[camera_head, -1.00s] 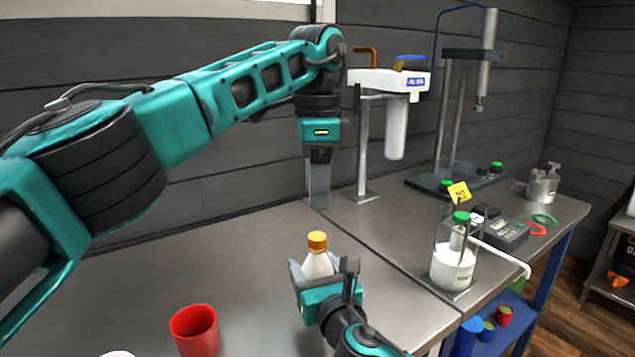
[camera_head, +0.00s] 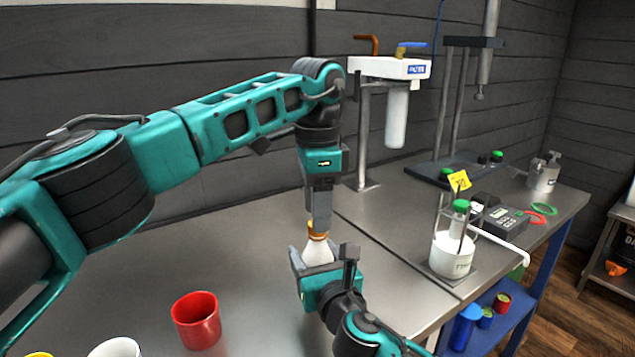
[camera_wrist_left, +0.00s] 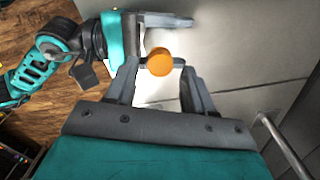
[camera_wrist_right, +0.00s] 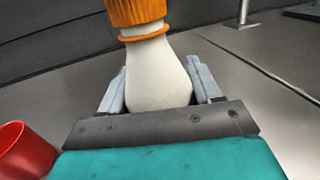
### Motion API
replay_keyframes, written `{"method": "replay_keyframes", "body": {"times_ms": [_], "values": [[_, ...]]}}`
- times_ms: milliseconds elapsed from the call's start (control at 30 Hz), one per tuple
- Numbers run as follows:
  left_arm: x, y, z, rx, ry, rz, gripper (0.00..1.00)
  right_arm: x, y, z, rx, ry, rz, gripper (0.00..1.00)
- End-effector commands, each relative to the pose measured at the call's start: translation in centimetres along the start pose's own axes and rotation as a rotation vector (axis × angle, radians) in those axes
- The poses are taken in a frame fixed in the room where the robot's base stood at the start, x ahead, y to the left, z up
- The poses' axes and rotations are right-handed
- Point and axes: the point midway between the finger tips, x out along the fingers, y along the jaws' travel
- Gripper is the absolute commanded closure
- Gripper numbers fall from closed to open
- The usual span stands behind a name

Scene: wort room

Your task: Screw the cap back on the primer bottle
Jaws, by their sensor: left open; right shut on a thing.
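The primer bottle (camera_head: 318,253) is white and upright. My right gripper (camera_head: 323,262) is shut on its body, and the right wrist view shows the bottle (camera_wrist_right: 156,75) between the fingers. An orange cap (camera_wrist_right: 136,12) sits on top of the bottle, above an orange ring at the neck; how tight it is I cannot tell. My left gripper (camera_head: 319,222) points straight down right over the cap. In the head view the fingers partly hide the cap.
A red cup (camera_head: 196,322) and a white cup (camera_head: 115,348) stand on the bench at the front left. A white stirrer vessel (camera_head: 452,255) with a green-capped bottle stands to the right. A water filter (camera_head: 396,115) stands behind.

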Motion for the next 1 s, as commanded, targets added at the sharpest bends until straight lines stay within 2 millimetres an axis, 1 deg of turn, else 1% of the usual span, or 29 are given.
{"method": "replay_keyframes", "body": {"times_ms": [33, 100, 200, 500, 567, 1000], "values": [[0.7, 0.0, 0.0, 0.000, 0.000, 0.001, 0.47, 0.0, 0.0, 0.0, 0.000, 0.001, 0.000, 1.00], [1.3, 0.0, 0.0, -0.001, 0.000, 0.001, 0.47, 0.0, 0.0, 0.0, 0.000, 0.001, 0.000, 1.00], [1.8, 0.0, 0.0, 0.000, -0.001, -0.001, 0.47, 0.0, 0.0, 0.0, 0.000, 0.001, 0.000, 1.00], [2.0, 0.0, 0.0, 0.000, 0.000, -0.001, 0.47, 0.0, 0.0, -0.1, 0.000, 0.001, 0.000, 1.00], [2.0, 0.0, 0.0, 0.000, 0.000, -0.001, 0.52, 0.0, 0.0, -0.1, 0.000, 0.001, 0.000, 1.00], [2.0, 0.0, 0.0, 0.000, 0.000, -0.001, 0.94, 0.0, 0.0, -0.1, 0.000, 0.001, 0.000, 1.00]]}}
